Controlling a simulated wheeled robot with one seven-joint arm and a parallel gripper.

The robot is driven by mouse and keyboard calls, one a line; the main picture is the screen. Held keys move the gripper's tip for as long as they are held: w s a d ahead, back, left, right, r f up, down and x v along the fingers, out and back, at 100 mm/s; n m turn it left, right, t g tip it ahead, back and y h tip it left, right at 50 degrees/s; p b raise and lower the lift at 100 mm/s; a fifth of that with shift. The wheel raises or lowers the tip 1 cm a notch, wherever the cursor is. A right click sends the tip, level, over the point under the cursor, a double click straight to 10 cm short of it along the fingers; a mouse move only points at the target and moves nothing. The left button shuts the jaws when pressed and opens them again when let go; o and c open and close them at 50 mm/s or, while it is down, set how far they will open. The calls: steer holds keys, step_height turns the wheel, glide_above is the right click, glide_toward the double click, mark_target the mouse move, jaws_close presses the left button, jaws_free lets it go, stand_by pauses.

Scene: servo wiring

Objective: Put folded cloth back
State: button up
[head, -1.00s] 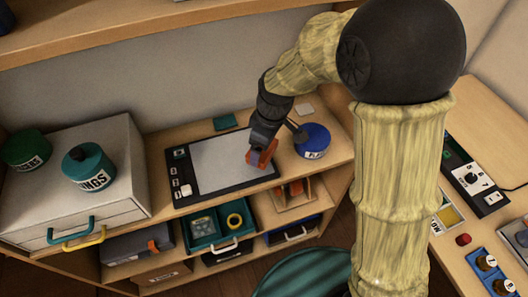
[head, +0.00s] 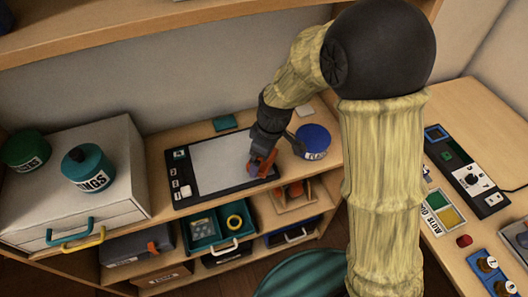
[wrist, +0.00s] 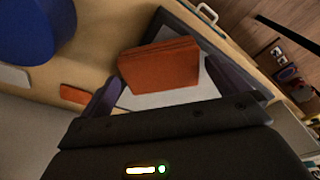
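The folded cloth (wrist: 158,66) is a rust-orange block with fold layers along one edge. In the wrist view it lies between the fingertips of my gripper (wrist: 163,72), over the pale panel of the black-framed board. The dark fingers are spread to either side of it, with a narrow pale gap showing on the right. In the head view the cloth (head: 257,168) shows orange under my gripper (head: 264,160), near the board's front right corner. My gripper partly hides it there. Whether the cloth touches the panel is hard to tell.
The board (head: 177,203) covers the middle of the shelf top. A blue tin (head: 313,136) stands close to the right of my gripper. A flat orange patch (wrist: 75,94) lies beside the board. A teal square (head: 225,123) lies behind; drawers with teal cans stand left.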

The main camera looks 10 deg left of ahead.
mark_target(270, 160)
step_height(270, 160, up, 12)
steer(key=d, duration=0.1)
steer(key=shift+s+d+p, duration=0.2)
steer(key=shift+d+p, duration=0.2)
stand_by(0.6)
steer(key=s+d+f+m, duration=0.2)
steer(key=d+m, duration=0.3)
steer(key=d, duration=0.2)
steer(key=s+d+f+m+t+h, duration=0.1)
steer(key=s+d+m, duration=0.1)
steer(key=d+m, duration=0.3)
steer(key=s+d+f+m+t, duration=0.1)
steer(key=d+m, duration=0.4)
steer(key=d, duration=0.6)
steer(key=shift+s+d+f+h, duration=0.2)
steer(key=shift+s+f+h, duration=0.2)
steer(key=shift+s+f, duration=0.45)
